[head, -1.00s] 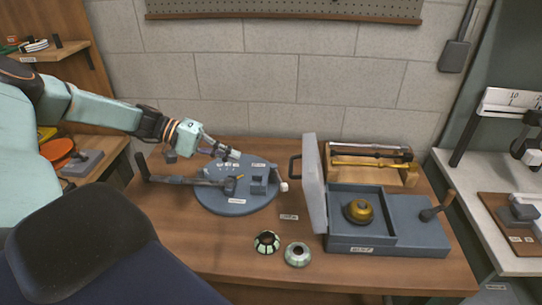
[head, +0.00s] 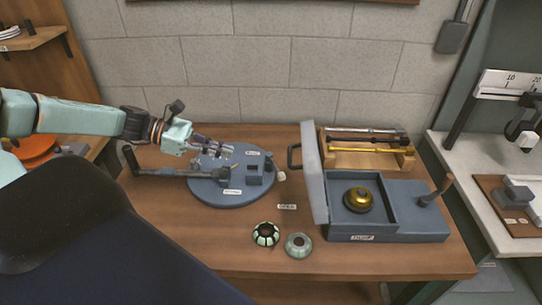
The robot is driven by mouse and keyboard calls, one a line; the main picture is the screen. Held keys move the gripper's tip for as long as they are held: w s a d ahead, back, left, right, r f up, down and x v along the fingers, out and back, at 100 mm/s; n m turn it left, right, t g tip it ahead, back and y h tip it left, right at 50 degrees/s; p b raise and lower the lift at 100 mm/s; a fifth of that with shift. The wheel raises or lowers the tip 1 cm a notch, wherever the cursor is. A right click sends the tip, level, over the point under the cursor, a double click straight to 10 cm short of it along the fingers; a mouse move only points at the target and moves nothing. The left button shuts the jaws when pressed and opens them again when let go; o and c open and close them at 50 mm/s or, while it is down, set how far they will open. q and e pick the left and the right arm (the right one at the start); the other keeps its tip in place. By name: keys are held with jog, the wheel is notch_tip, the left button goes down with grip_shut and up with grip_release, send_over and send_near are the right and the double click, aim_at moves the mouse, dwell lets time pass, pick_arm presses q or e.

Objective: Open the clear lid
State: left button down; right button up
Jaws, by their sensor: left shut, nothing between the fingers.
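The clear lid (head: 313,172) is a pale translucent panel with a dark handle (head: 293,156) on its left face. It stands upright, swung open, along the left edge of the blue-grey box (head: 375,237). A brass dome-shaped part (head: 357,199) sits inside the open box. My left gripper (head: 228,150) is shut and empty over the round blue-grey turntable (head: 215,195), to the left of the lid and apart from its handle. My right gripper is not in view.
A wooden rack (head: 370,158) with metal rods stands behind the box. A crank handle (head: 437,190) rises at the box's right end. Two small patterned shades (head: 265,234) (head: 299,245) lie in front.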

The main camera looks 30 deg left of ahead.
pick_arm(q)
jog(key=r+b+x, duration=0.2)
jog(key=b+x, duration=0.6)
jog(key=x, duration=0.4)
jog(key=shift+w+d+r, duration=0.15)
jog(key=shift+w+d, duration=0.1)
jog(key=shift+d, duration=0.3)
jog(key=shift+w, duration=0.15)
